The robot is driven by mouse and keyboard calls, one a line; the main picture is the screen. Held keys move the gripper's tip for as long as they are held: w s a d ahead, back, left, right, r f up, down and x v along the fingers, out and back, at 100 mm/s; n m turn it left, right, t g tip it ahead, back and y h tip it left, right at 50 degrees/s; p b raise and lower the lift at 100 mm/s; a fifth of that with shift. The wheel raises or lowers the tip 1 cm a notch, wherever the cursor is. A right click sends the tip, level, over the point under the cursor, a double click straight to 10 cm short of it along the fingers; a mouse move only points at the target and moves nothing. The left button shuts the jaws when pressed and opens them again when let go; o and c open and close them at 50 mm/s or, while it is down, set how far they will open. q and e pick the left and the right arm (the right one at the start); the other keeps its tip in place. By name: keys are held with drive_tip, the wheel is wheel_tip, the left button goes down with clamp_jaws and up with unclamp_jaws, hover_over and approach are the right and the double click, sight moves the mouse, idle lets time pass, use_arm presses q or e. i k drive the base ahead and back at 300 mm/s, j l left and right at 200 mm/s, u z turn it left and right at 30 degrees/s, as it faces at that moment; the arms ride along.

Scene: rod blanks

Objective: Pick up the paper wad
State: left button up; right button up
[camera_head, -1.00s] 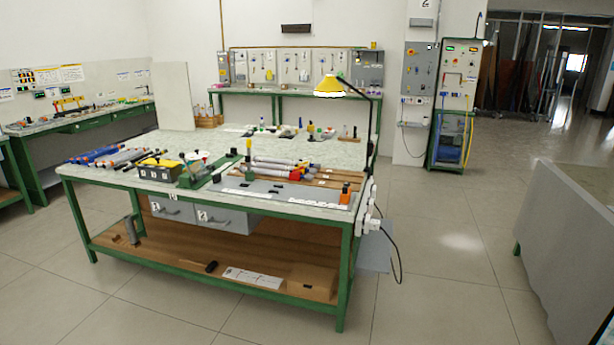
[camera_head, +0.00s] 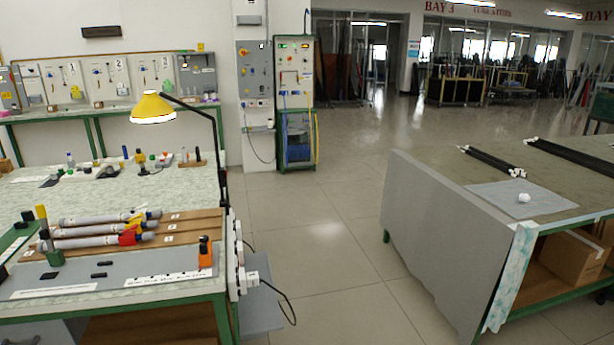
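A small white crumpled wad (camera_head: 523,198), which looks like the paper wad, lies on a light grey sheet (camera_head: 490,207) on the right-hand bench (camera_head: 570,205). It is near the front part of that bench top. Neither of my grippers shows in the head view.
Black rods with white ends (camera_head: 493,161) lie behind the sheet. A grey panel (camera_head: 430,240) hangs down the right bench's near side, and a cardboard box (camera_head: 572,258) sits below. A workbench (camera_head: 120,297) with rods and a yellow lamp (camera_head: 153,107) stands left. Clear floor (camera_head: 335,240) lies between.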

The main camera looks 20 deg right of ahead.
sight(523, 197)
drive_tip(key=i+l+z, duration=0.15)
drive_tip(key=i+z, duration=0.2)
drive_tip(key=i, duration=0.4)
drive_tip(key=i+j+z, duration=0.1)
drive_tip(key=i+z, duration=0.3)
drive_tip(key=i, duration=0.3)
drive_tip(key=i+l+u, duration=0.3)
drive_tip(key=i+l, duration=0.8)
